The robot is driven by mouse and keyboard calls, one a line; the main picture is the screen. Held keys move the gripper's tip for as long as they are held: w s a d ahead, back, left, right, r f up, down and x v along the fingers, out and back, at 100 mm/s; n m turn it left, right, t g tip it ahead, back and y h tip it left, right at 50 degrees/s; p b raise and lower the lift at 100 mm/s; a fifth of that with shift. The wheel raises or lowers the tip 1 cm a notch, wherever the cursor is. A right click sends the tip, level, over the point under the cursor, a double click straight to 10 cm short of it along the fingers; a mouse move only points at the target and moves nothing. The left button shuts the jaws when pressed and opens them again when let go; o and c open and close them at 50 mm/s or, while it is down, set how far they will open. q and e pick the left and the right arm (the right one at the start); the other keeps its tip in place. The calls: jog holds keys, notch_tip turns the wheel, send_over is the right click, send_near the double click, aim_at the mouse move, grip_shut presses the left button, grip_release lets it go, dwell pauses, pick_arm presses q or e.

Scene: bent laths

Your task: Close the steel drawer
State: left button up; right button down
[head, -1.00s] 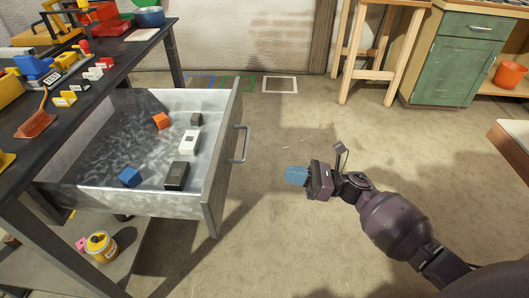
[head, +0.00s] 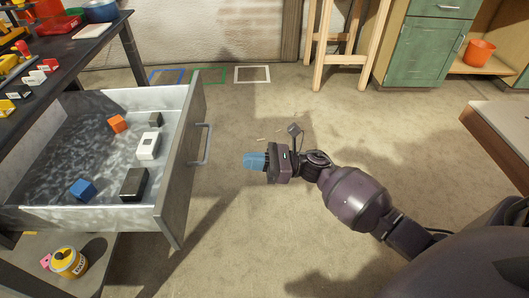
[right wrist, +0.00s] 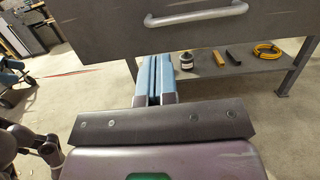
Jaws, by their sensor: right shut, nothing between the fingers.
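The steel drawer (head: 178,165) stands open from the workbench on the left of the head view, its grey front facing right. Its bar handle (head: 204,144) is on that front. Inside lie an orange block (head: 117,123), a blue block (head: 83,189) and several dark and white blocks. My right gripper (head: 254,161) has blue fingers that are shut and empty. It is to the right of the handle, apart from it. In the right wrist view the fingers (right wrist: 153,80) point at the drawer front (right wrist: 110,35), below the handle (right wrist: 196,15). My left gripper is out of view.
The workbench top (head: 95,30) carries several small items. A wooden stool (head: 335,50) and green cabinet (head: 428,50) stand at the back. A table edge (head: 500,135) is at the right.

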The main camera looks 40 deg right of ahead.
jog(key=x, duration=0.8)
jog(key=shift+a, duration=0.15)
